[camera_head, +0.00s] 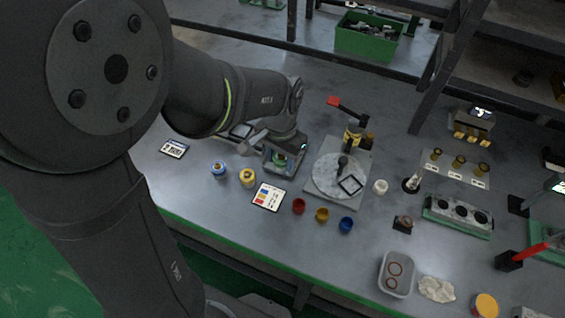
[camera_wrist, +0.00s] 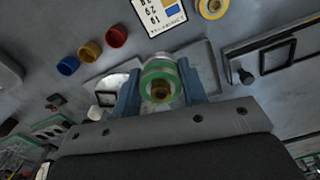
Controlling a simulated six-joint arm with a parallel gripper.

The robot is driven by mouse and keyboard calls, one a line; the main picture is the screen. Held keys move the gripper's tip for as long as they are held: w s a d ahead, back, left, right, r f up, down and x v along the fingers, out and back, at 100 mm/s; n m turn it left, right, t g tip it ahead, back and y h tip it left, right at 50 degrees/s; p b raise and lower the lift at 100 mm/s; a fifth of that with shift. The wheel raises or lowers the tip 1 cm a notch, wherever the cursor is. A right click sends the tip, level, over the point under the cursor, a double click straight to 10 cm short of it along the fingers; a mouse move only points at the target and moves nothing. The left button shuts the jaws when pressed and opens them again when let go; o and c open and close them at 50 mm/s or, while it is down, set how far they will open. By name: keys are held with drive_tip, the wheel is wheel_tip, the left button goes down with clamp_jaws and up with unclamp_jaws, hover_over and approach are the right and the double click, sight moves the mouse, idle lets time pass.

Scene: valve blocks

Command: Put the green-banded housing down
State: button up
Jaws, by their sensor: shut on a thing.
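The green-banded housing (camera_wrist: 158,82) is between the two blue fingers of my gripper (camera_wrist: 161,90) in the wrist view, its open end with a brass-coloured centre facing the camera. My gripper (camera_head: 282,164) is shut on it. In the head view the green-banded housing (camera_head: 280,159) shows low over the bench, partly hidden by the gripper. I cannot tell whether it touches the surface. A blue-banded housing (camera_head: 218,169) and a yellow-banded housing (camera_head: 247,177) stand upright to the left of the gripper.
A colour card (camera_head: 268,196) lies in front of the gripper. Red (camera_head: 299,205), yellow (camera_head: 321,214) and blue (camera_head: 346,224) cups stand in a row. A fixture with a round plate (camera_head: 325,182) and red-handled lever is close on the right. A grey tray (camera_head: 397,288) holds rings.

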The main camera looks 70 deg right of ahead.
drive_tip(key=w+d+f, duration=0.1)
drive_tip(key=w+f, duration=0.1)
drive_tip(key=w, duration=0.1)
drive_tip(key=w+f, duration=0.2)
drive_tip(key=w, duration=0.2)
drive_tip(key=w+d+f, duration=0.1)
drive_tip(key=w+f, duration=0.1)
drive_tip(key=w, duration=0.2)
drive_tip(key=shift+d+f, duration=0.35)
drive_tip(key=shift+f, duration=0.05)
drive_tip(key=shift+w+f, duration=0.15)
drive_tip(key=shift+f, duration=1.9)
drive_tip(key=shift+f, duration=0.15)
drive_tip(key=o, duration=1.1)
drive_tip(key=shift+o, duration=0.4)
wheel_tip(320, 180, up, 12)
